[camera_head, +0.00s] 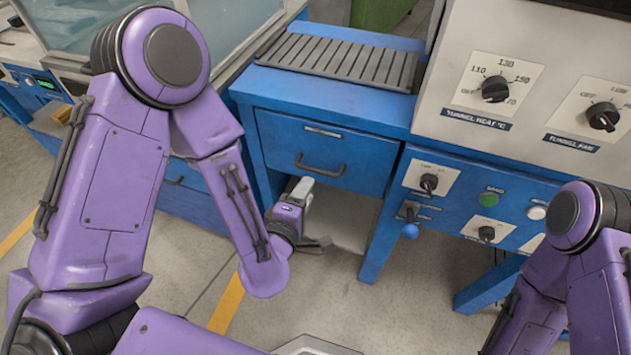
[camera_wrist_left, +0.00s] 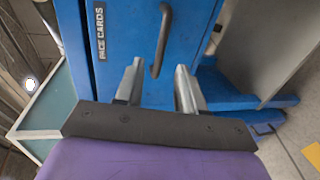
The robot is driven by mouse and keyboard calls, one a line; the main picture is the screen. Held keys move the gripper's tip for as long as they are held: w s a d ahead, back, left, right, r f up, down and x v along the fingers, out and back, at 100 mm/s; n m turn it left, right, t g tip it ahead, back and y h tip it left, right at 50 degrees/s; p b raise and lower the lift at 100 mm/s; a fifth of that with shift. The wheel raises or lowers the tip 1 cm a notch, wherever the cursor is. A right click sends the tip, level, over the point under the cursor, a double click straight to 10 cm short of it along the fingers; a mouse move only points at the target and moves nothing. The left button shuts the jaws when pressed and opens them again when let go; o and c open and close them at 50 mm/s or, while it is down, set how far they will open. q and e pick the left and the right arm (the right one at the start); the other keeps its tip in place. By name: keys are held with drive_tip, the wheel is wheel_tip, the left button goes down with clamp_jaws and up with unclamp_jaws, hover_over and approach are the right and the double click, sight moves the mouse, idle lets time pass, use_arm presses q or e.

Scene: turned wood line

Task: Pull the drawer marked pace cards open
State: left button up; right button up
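The drawer marked pace cards is the blue drawer (camera_head: 285,146) under the slatted table in the head view, and it looks shut. In the left wrist view its blue front (camera_wrist_left: 128,45) carries the readable label PACE CARDS (camera_wrist_left: 100,30). Its dark bar handle (camera_head: 320,167) also shows in the wrist view (camera_wrist_left: 162,42). My left gripper (camera_head: 310,218) is below and in front of the drawer. It is open and empty. In the wrist view its two fingers (camera_wrist_left: 160,70) point at the drawer front, with the handle ahead between them, apart from them. My right gripper is out of view.
Blue table legs (camera_head: 384,236) flank open floor below the drawer. Another blue drawer unit (camera_head: 190,185) is at left.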

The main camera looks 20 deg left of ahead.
use_arm(q)
drive_tip(key=p+x, duration=0.1)
drive_tip(key=x, duration=0.6)
drive_tip(key=shift+w+f, duration=0.2)
drive_tip(key=shift+w, duration=0.2)
clamp_jaws()
